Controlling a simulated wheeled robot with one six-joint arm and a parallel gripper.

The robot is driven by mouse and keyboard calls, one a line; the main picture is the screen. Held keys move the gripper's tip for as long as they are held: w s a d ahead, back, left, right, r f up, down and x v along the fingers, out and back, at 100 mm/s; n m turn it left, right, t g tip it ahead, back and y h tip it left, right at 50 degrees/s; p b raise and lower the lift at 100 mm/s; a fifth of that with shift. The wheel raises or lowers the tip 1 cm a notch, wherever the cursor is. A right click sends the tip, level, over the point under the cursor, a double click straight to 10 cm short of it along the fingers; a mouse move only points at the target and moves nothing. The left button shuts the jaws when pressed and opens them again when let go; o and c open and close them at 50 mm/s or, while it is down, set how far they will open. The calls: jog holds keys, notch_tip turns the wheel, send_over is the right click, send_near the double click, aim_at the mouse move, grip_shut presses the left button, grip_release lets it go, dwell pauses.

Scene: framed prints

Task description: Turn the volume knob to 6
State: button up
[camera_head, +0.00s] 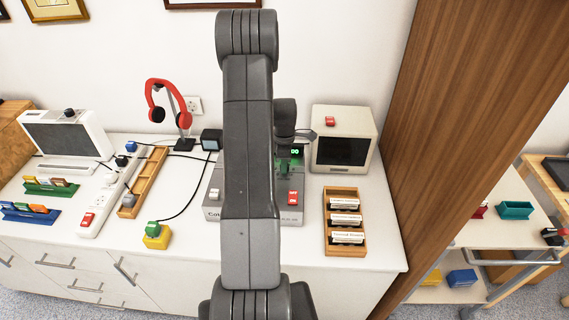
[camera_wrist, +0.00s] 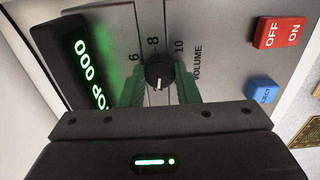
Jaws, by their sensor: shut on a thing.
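The volume knob (camera_wrist: 159,72) is small, round and black, on a grey panel in the wrist view. The numbers 6, 8 and 10 show above it, with the word VOLUME to the right. A small white mark shows on its lower side, away from the 8; lower numbers are hidden. My gripper (camera_wrist: 158,86) has its green fingers on either side of the knob, shut on it. In the head view the grey device (camera_head: 212,213) is largely behind my arm, and the knob is hidden.
A green-lit display (camera_wrist: 91,75) is left of the knob. A red OFF/ON switch (camera_wrist: 279,32) and a blue EJECT button (camera_wrist: 262,90) are right. A wooden cassette tray (camera_head: 344,249) and a cream monitor (camera_head: 344,142) stand right of the device. A tall wooden panel (camera_head: 470,110) bounds the right.

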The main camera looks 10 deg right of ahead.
jog(key=m+b, duration=0.3)
jog(key=m, duration=0.1)
jog(key=shift+f, duration=0.1)
jog(key=m+b, duration=0.3)
jog(key=m, duration=0.3)
jog(key=shift+m, duration=0.3)
jog(key=m+b, duration=0.2)
jog(key=m, duration=0.8)
jog(key=shift+r+b, duration=0.2)
jog(key=shift+b, duration=0.2)
jog(key=shift+m, duration=0.4)
jog(key=o, duration=1)
jog(key=shift+c, duration=0.2)
